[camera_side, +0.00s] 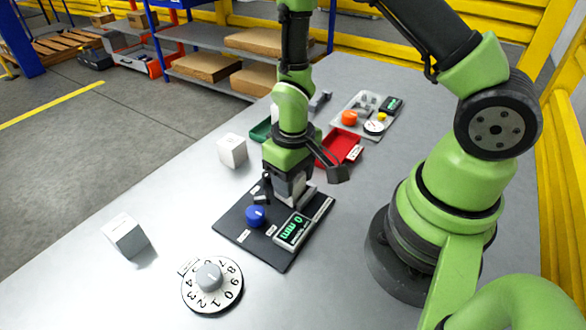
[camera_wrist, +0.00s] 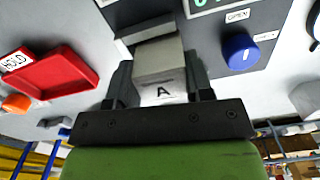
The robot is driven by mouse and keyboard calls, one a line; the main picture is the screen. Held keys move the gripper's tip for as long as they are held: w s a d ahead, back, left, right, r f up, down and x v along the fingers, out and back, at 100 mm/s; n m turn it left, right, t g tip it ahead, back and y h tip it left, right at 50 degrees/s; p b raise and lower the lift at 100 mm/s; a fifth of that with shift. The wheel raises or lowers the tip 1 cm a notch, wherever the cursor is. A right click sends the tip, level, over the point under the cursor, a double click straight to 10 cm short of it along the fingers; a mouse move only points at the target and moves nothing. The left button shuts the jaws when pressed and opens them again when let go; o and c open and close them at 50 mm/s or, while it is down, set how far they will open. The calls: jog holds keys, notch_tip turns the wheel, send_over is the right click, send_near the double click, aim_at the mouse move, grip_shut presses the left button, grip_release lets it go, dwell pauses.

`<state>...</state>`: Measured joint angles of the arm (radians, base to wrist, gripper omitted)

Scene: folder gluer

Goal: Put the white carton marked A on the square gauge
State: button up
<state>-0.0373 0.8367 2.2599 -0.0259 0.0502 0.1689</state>
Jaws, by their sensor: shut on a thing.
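The white carton marked A (camera_wrist: 160,65) is between the fingers of my gripper (camera_wrist: 162,90), which is shut on it. The letter A faces the wrist camera. In the side view my gripper (camera_side: 287,182) points down at the back part of the square gauge (camera_side: 266,249), a dark plate with a blue knob (camera_side: 256,215) and a display (camera_side: 293,230) reading 0 mm. A grey block of the gauge (camera_wrist: 145,28) shows just beyond the carton in the wrist view. I cannot tell whether the carton touches the gauge; its lower part is hidden.
Two other white cartons stand on the table, one behind (camera_side: 232,150) and one at the left (camera_side: 125,236). A numbered dial (camera_side: 212,286) lies in front. A red HOLD tray (camera_side: 341,148), a green tray (camera_side: 261,131) and a grey tray (camera_side: 350,123) with small items are behind.

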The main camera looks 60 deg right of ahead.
jog(key=o, duration=1)
jog(key=shift+c, duration=0.2)
jog(key=shift+r, duration=4.95)
jog(key=shift+r, duration=0.1)
jog(key=s+a+r+m+t+y, duration=0.1)
jog(key=s+r+t, duration=0.2)
jog(key=s+r, duration=0.2)
jog(key=s+r+m+t+y, duration=0.1)
jog(key=s+r+t, duration=0.3)
jog(key=r, duration=0.8)
jog(key=shift+s+a+r+m, duration=0.15)
jog(key=shift+s+a+m, duration=0.15)
jog(key=shift+s+a, duration=0.1)
